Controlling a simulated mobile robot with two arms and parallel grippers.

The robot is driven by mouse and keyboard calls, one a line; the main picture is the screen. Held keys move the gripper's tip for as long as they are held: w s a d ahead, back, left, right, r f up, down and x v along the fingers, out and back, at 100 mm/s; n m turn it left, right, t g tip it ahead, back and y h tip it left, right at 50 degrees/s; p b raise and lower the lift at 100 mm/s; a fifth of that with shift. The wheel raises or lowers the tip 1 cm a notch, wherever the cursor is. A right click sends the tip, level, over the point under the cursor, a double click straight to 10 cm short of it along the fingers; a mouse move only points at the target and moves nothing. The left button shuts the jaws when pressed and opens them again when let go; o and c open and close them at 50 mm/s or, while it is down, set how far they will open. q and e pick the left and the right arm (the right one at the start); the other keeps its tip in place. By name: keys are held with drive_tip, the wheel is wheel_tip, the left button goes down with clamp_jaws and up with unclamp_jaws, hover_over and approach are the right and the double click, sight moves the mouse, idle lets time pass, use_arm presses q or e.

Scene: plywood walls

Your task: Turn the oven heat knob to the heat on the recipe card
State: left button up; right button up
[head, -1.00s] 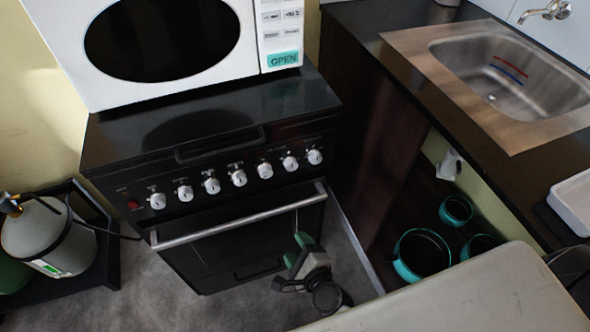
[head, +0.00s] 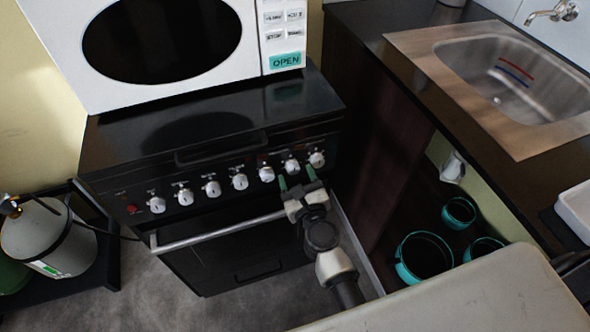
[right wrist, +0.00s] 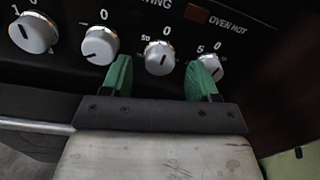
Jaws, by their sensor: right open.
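The black oven (head: 230,250) has a row of several silver knobs on its front panel. The second knob from the right (head: 291,166) lies between the green fingertips of my open right gripper (head: 296,179). In the right wrist view this knob (right wrist: 159,58) also shows between the spread fingers (right wrist: 159,66). I cannot tell whether the fingers reach around it or stop just short. The rightmost knob (right wrist: 212,72) is partly behind the right finger. An "OVEN HOT" label (right wrist: 226,22) is above it. I cannot tell which knob is the oven heat knob. No recipe card shows. My left gripper is not in view.
A white microwave (head: 165,50) stands on the oven. The oven door handle (head: 215,232) runs below the knobs. A counter with a sink (head: 520,85) is at right, with teal pots (head: 425,258) below. A gas cylinder (head: 40,240) stands at left.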

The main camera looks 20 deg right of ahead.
drive_tip(key=shift+w, duration=0.85)
drive_tip(key=shift+c, duration=0.2)
drive_tip(key=c, duration=0.9)
